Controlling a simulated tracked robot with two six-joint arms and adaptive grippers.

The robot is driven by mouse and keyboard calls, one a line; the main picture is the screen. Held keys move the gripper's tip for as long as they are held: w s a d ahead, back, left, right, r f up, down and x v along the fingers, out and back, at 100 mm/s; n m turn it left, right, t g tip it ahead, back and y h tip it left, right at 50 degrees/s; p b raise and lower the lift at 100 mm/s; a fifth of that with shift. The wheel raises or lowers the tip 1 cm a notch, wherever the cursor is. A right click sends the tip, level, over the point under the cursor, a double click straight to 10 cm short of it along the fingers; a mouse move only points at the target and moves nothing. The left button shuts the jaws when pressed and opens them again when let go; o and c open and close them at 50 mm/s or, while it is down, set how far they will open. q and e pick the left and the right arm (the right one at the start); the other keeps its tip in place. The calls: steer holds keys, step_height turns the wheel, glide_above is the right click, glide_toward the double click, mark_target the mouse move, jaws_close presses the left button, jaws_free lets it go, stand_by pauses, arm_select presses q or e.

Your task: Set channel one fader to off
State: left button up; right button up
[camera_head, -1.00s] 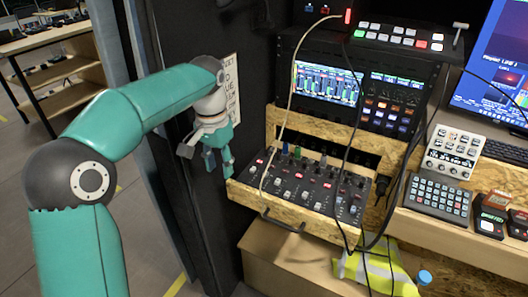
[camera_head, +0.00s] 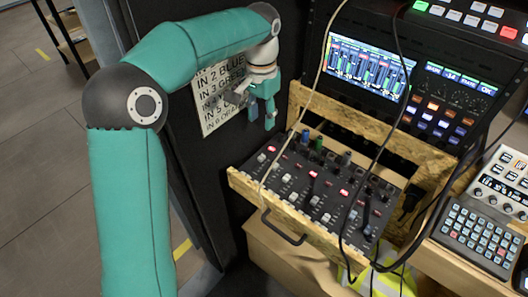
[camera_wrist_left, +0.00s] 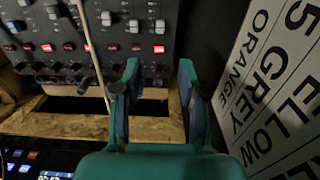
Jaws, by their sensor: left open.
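The black mixer (camera_head: 320,190) sits in a wooden drawer, with rows of knobs, white and grey fader caps and red lit buttons. Which fader is channel one I cannot tell. My left gripper (camera_head: 262,118) is over the mixer's back left corner, beside the sign, apart from the controls. In the left wrist view its fingers (camera_wrist_left: 160,85) are spread and empty, and the mixer (camera_wrist_left: 85,35) fills the upper left with several fader caps. My right gripper is not in view.
A printed sign (camera_head: 222,95) hangs on the dark wall left of the gripper. Cables (camera_head: 313,85) hang across the mixer. A wooden rail (camera_head: 345,110) and a rack screen (camera_head: 368,65) stand behind it. A keypad (camera_head: 475,235) is at right.

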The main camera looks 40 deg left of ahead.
mark_target(262, 157)
arm_select(q)
step_height(262, 157, down, 14)
steer(key=shift+b, duration=0.6)
jaws_close()
